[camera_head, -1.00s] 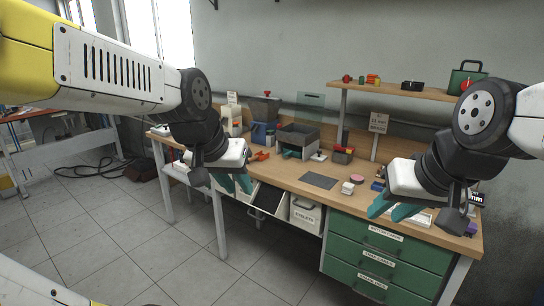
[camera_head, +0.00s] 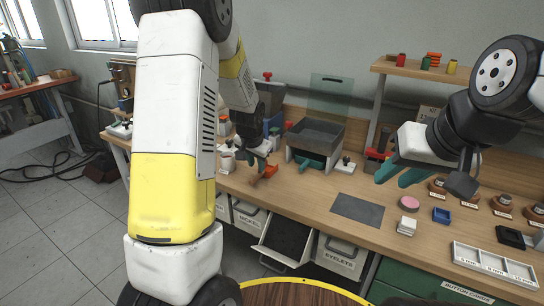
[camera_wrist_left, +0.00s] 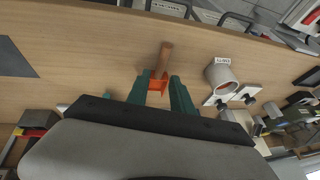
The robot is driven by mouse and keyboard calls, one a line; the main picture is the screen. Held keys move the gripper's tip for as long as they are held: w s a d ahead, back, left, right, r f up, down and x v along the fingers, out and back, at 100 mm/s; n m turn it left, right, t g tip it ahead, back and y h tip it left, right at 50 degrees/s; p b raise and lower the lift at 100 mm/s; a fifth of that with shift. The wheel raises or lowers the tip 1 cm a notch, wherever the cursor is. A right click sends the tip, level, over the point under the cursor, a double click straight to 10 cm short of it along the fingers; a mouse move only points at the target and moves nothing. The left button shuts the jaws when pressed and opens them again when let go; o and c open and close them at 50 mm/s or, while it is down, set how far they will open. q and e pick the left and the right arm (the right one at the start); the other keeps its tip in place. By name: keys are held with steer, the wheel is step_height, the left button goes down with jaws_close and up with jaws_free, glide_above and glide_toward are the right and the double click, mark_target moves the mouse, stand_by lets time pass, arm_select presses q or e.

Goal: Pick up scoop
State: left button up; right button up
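The scoop has an orange head and a brown wooden handle. In the head view its orange head (camera_head: 271,171) lies on the bench in front of the grey bin. In the left wrist view the scoop's handle (camera_wrist_left: 165,58) points away from my left gripper (camera_wrist_left: 160,76). The two green fingers are apart, one on each side of the orange head, and whether they touch it is unclear. In the head view my left gripper (camera_head: 256,156) is just above the scoop, its fingers mostly hidden. My right gripper (camera_head: 391,178) is open and empty above the bench.
A white labelled cup (camera_wrist_left: 221,75) stands right of the scoop in the wrist view. The grey bin (camera_head: 316,134) stands behind it. A dark mat (camera_head: 357,210), pink disc (camera_head: 409,203) and white tray (camera_head: 494,265) lie right. An open drawer (camera_head: 287,240) juts out below.

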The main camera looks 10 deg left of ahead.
mark_target(260, 174)
arm_select(q)
steer(key=shift+w+a+f, duration=0.2)
steer(key=shift+w+f, duration=0.5)
steer(key=shift+w, duration=0.1)
steer(key=x, duration=0.6)
steer(key=shift+w+d+f, duration=0.2)
steer(key=shift+f, duration=0.2)
steer(key=shift+c, duration=0.5)
jaws_close()
